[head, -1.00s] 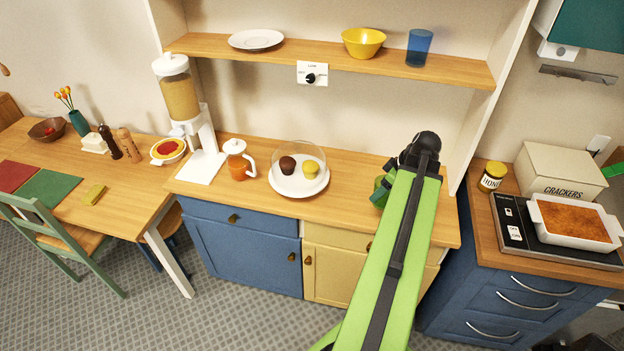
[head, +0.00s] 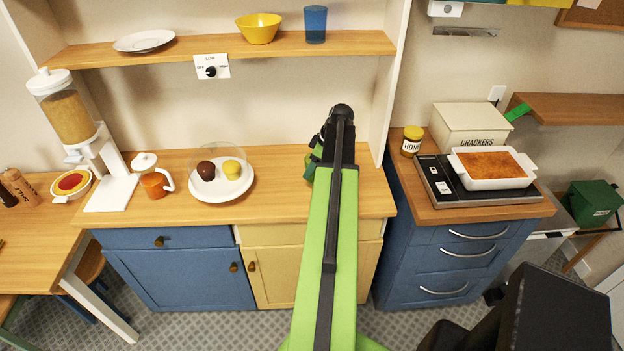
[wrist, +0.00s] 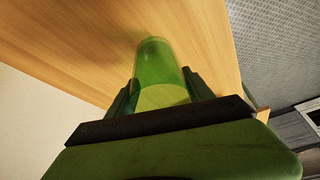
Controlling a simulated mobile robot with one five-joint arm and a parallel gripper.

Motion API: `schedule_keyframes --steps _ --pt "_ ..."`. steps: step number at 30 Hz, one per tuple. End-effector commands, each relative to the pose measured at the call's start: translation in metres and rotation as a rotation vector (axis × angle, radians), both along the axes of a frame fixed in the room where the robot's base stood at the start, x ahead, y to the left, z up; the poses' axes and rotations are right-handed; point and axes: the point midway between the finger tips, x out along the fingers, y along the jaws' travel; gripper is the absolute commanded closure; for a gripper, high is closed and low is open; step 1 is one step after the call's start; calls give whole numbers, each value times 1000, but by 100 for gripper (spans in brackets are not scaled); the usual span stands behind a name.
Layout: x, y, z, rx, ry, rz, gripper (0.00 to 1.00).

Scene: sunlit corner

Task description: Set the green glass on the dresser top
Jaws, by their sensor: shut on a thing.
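The green glass (wrist: 158,72) is see-through and sits between the two dark fingers of my gripper (wrist: 160,92) in the wrist view. The gripper is shut on it. Wood shows behind the glass; I cannot tell whether the glass touches it. In the head view my gripper (head: 314,164) is over the right part of the dresser top (head: 280,205), mostly hidden by my own arm. The glass cannot be made out clearly there. The dresser has blue and yellow doors below and a shelf above.
A white plate with two muffins under a clear dome (head: 235,190) stands left of my gripper. An orange jug (head: 154,182) and a cereal dispenser (head: 75,115) are further left. The dresser's white side panel (head: 390,90) rises to the right. The front right top is clear.

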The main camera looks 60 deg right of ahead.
Motion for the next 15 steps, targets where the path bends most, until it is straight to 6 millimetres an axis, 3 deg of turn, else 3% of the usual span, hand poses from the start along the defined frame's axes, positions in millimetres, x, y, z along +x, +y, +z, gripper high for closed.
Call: schedule_keyframes --steps 3,9,15 --pt "0 1 -7 0 0 0 90" --pt "-1 1 -42 0 0 -1 90" --pt "-1 1 -39 0 0 -1 90"
